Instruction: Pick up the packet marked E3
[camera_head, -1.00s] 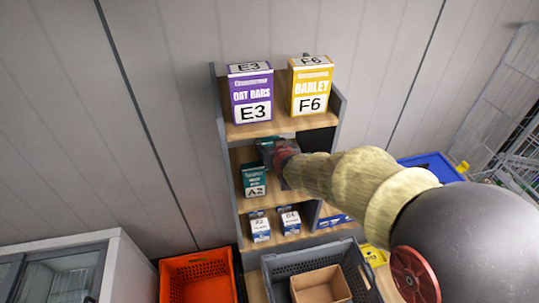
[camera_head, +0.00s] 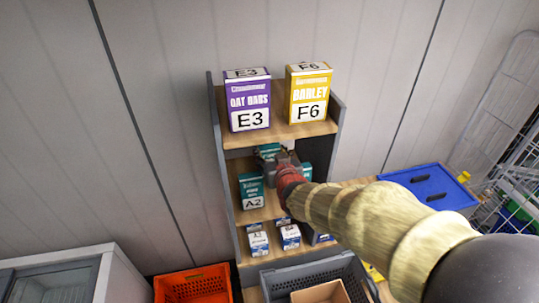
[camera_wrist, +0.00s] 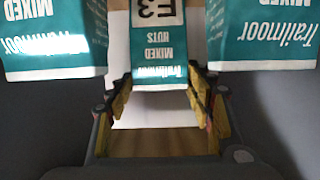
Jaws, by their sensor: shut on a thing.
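In the wrist view a teal packet of mixed nuts marked E3 (camera_wrist: 158,45) appears upside down between the yellow-lined fingers of my gripper (camera_wrist: 163,88), which is shut on its near end. In the head view my gripper (camera_head: 284,160) reaches into the middle shelf, and a teal packet (camera_head: 268,150) shows partly behind it. A purple oat bars box, also marked E3 (camera_head: 248,98), stands on the top shelf.
Teal packets flank the held one closely, at left (camera_wrist: 52,40) and right (camera_wrist: 262,35). A packet marked A2 (camera_head: 251,190) stands left of my gripper. A yellow barley box (camera_head: 309,92) is above. Small boxes (camera_head: 258,243) stand below. The shelf side panel (camera_head: 338,110) is close at right.

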